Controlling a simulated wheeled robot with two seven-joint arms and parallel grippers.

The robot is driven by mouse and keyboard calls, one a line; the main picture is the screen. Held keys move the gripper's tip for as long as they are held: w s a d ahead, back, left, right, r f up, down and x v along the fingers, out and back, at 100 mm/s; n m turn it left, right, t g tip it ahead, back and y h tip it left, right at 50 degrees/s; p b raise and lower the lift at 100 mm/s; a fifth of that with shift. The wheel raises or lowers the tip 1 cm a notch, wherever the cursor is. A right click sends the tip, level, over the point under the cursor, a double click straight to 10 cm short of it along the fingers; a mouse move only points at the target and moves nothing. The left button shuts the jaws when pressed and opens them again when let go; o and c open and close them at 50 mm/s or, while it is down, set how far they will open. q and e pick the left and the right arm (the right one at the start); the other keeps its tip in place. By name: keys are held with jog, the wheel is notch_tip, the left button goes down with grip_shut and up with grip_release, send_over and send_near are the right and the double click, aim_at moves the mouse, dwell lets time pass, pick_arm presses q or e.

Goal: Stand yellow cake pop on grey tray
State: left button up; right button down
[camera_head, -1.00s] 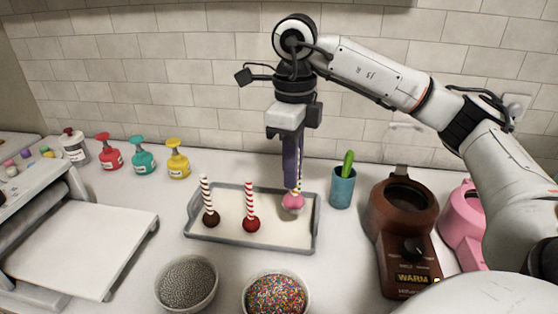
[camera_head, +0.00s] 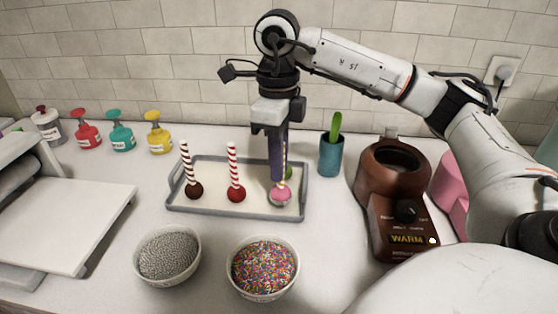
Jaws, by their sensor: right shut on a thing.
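A pink cake pop (camera_head: 281,196) is under my right gripper (camera_head: 278,176), head down, with a yellow-and-white striped stick rising along the fingers. The gripper is shut on this stick, its purple fingers pointing straight down. The pop's head is over the right part of the grey tray (camera_head: 215,211), low over or touching its pale floor; I cannot tell which. A dark brown pop (camera_head: 193,190) and a red pop (camera_head: 236,193) stand stick-up on the tray to the left. A small green shape (camera_head: 289,171) shows partly hidden behind the fingers. I see no yellow-headed pop. My left gripper is not in view.
A bowl of grey beads (camera_head: 168,255) and a bowl of coloured sprinkles (camera_head: 264,268) stand in front of the tray. A teal cup (camera_head: 331,156) and a brown warmer (camera_head: 398,182) stand at right. Pump bottles (camera_head: 121,132) line the back left.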

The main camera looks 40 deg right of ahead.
dwell(0.4)
jog(key=shift+f+b, duration=0.45)
jog(key=shift+f, duration=0.15)
jog(key=c, duration=1.7)
grip_release()
jog(key=shift+c, duration=0.2)
notch_tip(320, 180, up, 10)
jog(key=p, duration=0.3)
jog(key=shift+r, duration=0.2)
jog(key=shift+f, duration=0.1)
